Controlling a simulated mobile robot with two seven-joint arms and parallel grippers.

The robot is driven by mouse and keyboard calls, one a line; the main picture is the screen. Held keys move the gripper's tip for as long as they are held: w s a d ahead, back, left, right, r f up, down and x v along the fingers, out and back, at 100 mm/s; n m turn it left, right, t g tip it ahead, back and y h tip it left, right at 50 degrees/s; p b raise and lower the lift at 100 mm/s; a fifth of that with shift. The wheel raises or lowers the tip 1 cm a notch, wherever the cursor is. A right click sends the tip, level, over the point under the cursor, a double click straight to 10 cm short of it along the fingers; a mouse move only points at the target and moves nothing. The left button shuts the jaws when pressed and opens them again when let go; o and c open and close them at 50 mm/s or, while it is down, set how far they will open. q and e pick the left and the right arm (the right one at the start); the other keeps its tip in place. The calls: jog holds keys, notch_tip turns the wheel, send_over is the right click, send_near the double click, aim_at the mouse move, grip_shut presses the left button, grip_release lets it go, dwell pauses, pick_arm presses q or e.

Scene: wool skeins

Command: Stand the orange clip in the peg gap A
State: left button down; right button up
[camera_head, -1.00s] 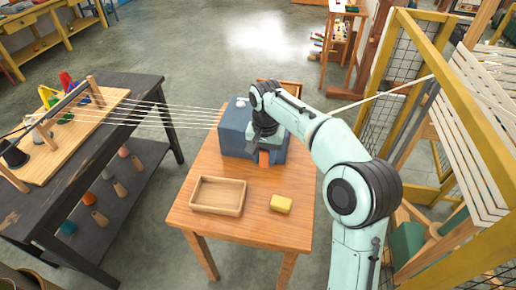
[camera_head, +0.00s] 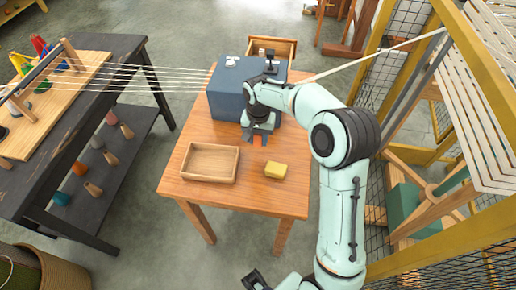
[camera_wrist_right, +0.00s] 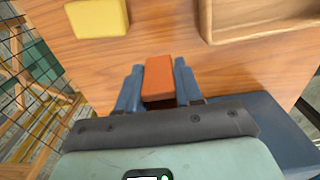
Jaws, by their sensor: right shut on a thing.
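My right gripper (camera_head: 257,140) is shut on the orange clip (camera_wrist_right: 158,78), at the near side of the blue-grey box. In the right wrist view the clip is a plain orange block between the two blue fingers (camera_wrist_right: 158,88). Only a small orange part of the clip (camera_head: 257,141) shows in the head view. Whether it touches the table is unclear. I cannot make out a peg gap marked A. A dark part of mine at the bottom edge of the head view may be my left gripper (camera_head: 255,280); its jaws are not clear.
On the wooden table (camera_head: 235,205) are the blue-grey box (camera_head: 228,98), an empty wooden tray (camera_head: 209,162) and a yellow block (camera_head: 275,170). A dark bench (camera_head: 100,85) with a pegged board stands left. Pale threads stretch towards the box. A yellow-framed loom stands right.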

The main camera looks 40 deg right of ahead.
jog(key=shift+f, duration=2.95)
jog(key=shift+f, duration=0.1)
jog(key=o, duration=1)
jog(key=shift+b, duration=0.3)
